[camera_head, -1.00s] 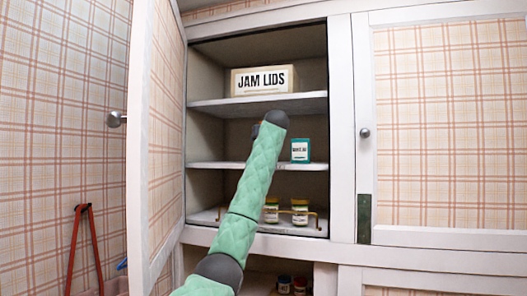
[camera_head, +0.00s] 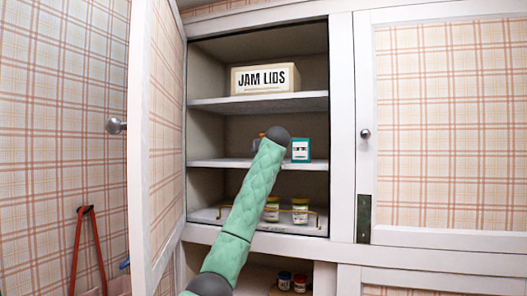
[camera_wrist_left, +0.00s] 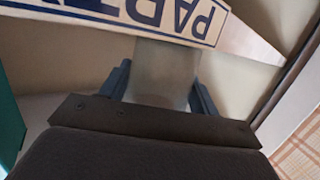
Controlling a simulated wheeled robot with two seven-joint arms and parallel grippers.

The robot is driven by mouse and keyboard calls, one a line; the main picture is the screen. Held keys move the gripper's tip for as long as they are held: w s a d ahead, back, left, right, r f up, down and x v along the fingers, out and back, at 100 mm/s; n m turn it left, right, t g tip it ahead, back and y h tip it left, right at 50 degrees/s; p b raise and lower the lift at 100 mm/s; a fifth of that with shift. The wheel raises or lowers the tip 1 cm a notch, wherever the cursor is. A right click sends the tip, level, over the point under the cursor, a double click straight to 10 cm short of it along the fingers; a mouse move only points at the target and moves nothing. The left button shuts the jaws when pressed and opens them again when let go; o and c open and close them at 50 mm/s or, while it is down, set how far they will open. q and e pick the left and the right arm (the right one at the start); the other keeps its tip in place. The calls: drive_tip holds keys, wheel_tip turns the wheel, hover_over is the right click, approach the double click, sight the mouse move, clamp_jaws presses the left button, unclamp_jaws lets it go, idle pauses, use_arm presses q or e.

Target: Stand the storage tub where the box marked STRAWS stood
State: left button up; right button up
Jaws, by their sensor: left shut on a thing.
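My left arm reaches up into the open cupboard in the head view. Its gripper (camera_head: 258,143) is mostly hidden behind the wrist at the middle shelf. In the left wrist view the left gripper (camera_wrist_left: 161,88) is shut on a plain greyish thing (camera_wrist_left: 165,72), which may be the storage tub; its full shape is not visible. A cream box with blue lettering that begins "PART" (camera_wrist_left: 120,14) lies just beyond it, upside down in this view. I see no box marked STRAWS. My right gripper is not in view.
A JAM LIDS box (camera_head: 264,78) stands on the top shelf. A teal box (camera_head: 301,150) stands right of my gripper on the middle shelf. Jars (camera_head: 300,212) stand behind a brass rail below. The open door (camera_head: 155,140) borders the left side.

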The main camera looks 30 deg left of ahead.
use_arm(q)
drive_tip(key=shift+w+f, duration=0.1)
drive_tip(key=shift+f, duration=0.15)
drive_tip(key=o, duration=1)
drive_tip(key=shift+a, duration=0.1)
drive_tip(key=shift+c, duration=0.2)
drive_tip(key=shift+r, duration=0.1)
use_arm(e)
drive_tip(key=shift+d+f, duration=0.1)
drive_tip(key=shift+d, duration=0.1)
use_arm(q)
drive_tip(key=shift+r, duration=0.15)
